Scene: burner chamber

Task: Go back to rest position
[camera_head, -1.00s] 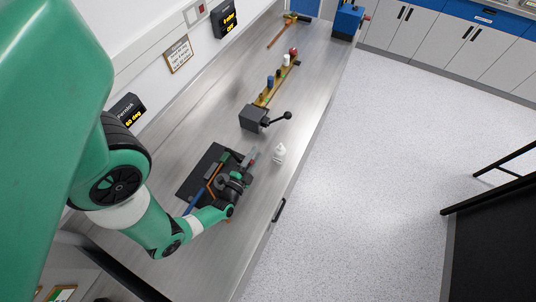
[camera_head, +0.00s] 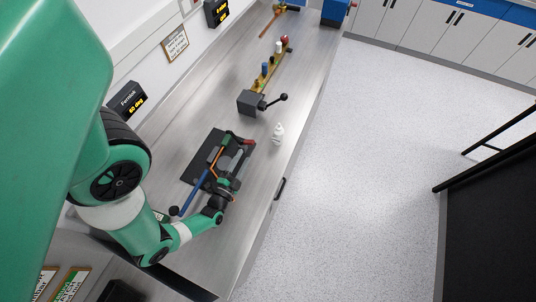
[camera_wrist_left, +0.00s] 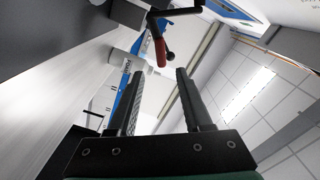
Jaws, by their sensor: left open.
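My left gripper (camera_head: 234,165) is over the workbench, next to the black plate with the blue lever and orange parts. In the left wrist view my left gripper (camera_wrist_left: 160,76) has its two black fingers apart, with nothing between them. A black crank with a red handle (camera_wrist_left: 160,50) shows just beyond the fingertips, apart from them. A small red part (camera_head: 248,142) shows by the gripper in the head view. My right gripper is in neither view.
The metal workbench (camera_head: 190,131) runs along the wall. A grey block with a black lever (camera_head: 250,102), a white bottle (camera_head: 278,133) and a brass manifold with coloured knobs (camera_head: 268,74) stand farther along. A blue lever (camera_head: 194,193) lies beside my forearm.

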